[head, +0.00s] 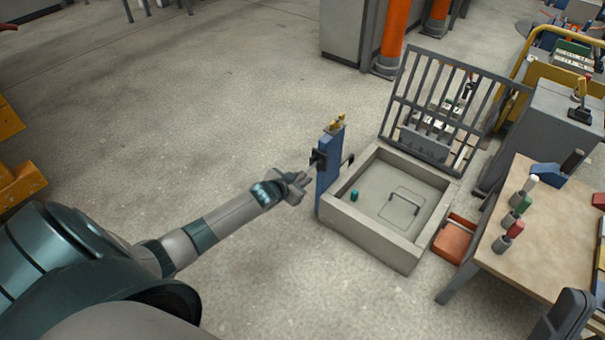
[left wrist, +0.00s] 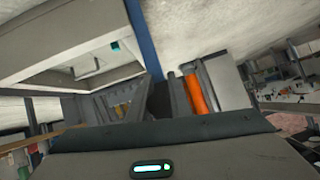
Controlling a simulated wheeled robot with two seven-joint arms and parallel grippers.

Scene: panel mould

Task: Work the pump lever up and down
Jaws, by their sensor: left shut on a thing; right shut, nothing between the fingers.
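A blue upright post (head: 329,172) with a yellow top stands at the left corner of a grey walled box. A black fitting (head: 318,159) sits on its near side, and a dark hook shows on its other side. My left gripper (head: 307,178) is beside the post, just below the black fitting, shut on the pump lever. The lever is mostly hidden by the fingers and too small to make out clearly. The post also shows as a blue strip in the left wrist view (left wrist: 143,40), beyond my gripper.
The box (head: 375,236) holds a small teal cylinder (head: 355,195) and a handle (head: 405,198). A barred grille (head: 437,105) stands behind it. An orange bin (head: 455,240) and a wooden table (head: 540,240) are to the right. Floor left of the post is clear.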

